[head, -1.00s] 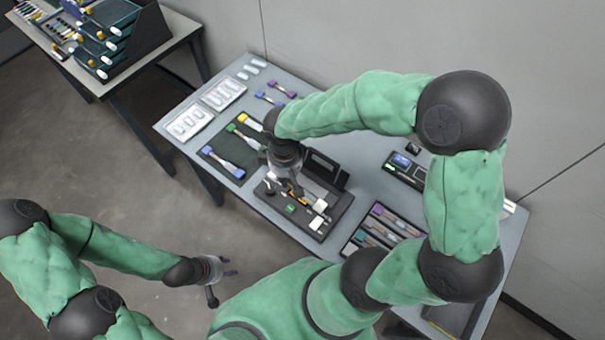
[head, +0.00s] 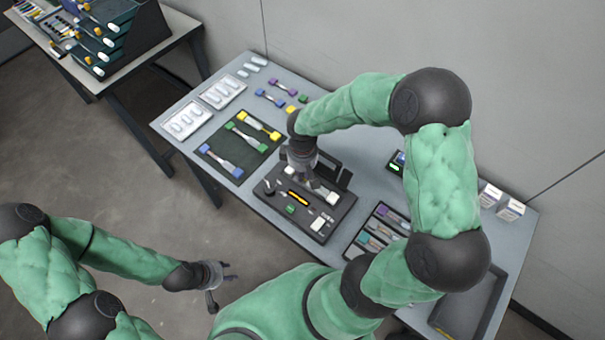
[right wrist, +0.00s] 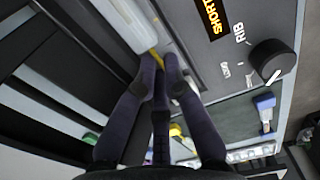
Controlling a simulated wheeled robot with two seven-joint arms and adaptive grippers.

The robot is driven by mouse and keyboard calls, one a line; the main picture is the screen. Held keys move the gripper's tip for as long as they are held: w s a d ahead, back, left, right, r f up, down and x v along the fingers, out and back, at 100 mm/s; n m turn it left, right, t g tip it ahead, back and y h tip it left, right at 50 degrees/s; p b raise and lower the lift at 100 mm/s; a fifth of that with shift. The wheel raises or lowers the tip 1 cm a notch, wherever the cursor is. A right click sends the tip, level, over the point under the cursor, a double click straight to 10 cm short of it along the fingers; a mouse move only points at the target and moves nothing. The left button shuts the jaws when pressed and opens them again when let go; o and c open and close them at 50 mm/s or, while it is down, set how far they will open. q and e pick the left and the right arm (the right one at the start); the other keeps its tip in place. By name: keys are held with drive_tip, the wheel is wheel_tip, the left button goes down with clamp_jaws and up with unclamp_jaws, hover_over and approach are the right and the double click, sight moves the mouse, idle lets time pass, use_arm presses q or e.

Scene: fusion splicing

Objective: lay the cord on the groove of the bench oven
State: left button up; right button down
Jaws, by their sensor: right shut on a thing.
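The bench oven (head: 337,216) is a dark box on the table in the head view, with its lid (head: 336,172) raised at the back. Its panel (right wrist: 237,76) with a lit display and knob shows in the right wrist view. My right gripper (head: 314,187) is over the oven, shut on a cord with white ends (right wrist: 193,122) and a yellow middle (right wrist: 155,56). The cord runs alongside the panel; I cannot tell whether it touches the groove, which is largely hidden. My left gripper (head: 222,285) is open and empty, in front of the table.
A dark mat (head: 218,145) left of the oven bears blue, green and yellow-ended cords. White trays (head: 183,124) lie beyond it. A case of cords (head: 362,236) is close to the oven's right. Small boxes (head: 489,195) and an empty dark tray (head: 452,318) are farther right.

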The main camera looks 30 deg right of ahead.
drive_tip(key=shift+r, duration=0.1)
drive_tip(key=shift+f, duration=0.2)
drive_tip(key=c, duration=1.3)
unclamp_jaws()
drive_tip(key=shift+c, duration=0.2)
drive_tip(key=shift+r, duration=0.25)
wheel_tip(320, 180, up, 12)
drive_tip(key=p, duration=0.4)
